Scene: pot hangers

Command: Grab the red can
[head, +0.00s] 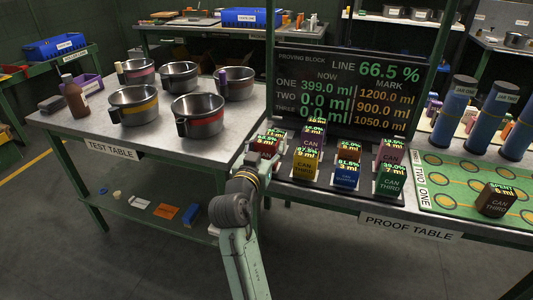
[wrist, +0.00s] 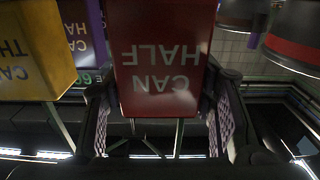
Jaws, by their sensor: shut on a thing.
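The red can (wrist: 165,60), marked CAN HALF and seen upside down, sits between the two fingers of my gripper (wrist: 162,98) in the wrist view. The fingers flank its sides and are shut on it. In the head view the red can (head: 265,145) is at the left end of the front of the can group on the proof table (head: 340,203). My gripper (head: 260,158) reaches it from the near side, and the arm hides its lower part. I cannot tell whether the can still touches its stand.
A yellow can (head: 305,164) stands close on the right, with blue (head: 346,173) and green (head: 389,182) cans beyond. Several metal pots (head: 199,117) stand on the test table (head: 60,118) at left. A dark display (head: 345,90) rises behind the cans.

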